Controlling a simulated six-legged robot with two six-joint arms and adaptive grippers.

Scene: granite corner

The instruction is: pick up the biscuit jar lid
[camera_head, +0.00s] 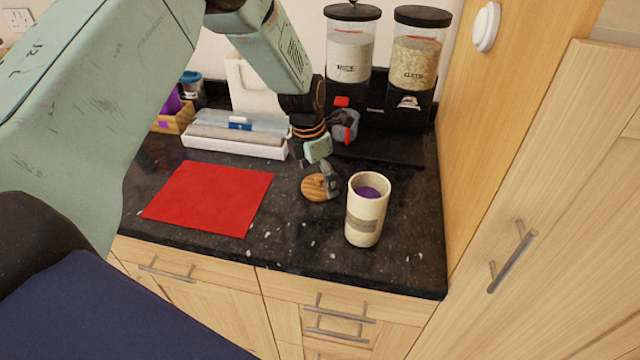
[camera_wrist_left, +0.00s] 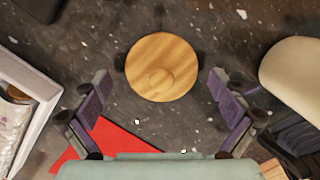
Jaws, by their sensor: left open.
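The biscuit jar lid is a round wooden disc (camera_head: 315,188) with a small knob, lying on the dark granite worktop. It also shows in the left wrist view (camera_wrist_left: 161,68), between and a little beyond my fingertips. My left gripper (camera_head: 325,166) is open and empty just above the lid, and one finger hides part of the lid in the head view. The cream biscuit jar (camera_head: 364,222) stands open and upright just right of the lid, with something purple inside. My right gripper is not in view.
A red mat (camera_head: 208,199) lies left of the lid. A white tray of packets (camera_head: 235,146) and two black-lidded dispensers (camera_head: 348,58) stand behind. A tall wooden cabinet (camera_head: 530,200) closes off the right side. The worktop's front edge is near the jar.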

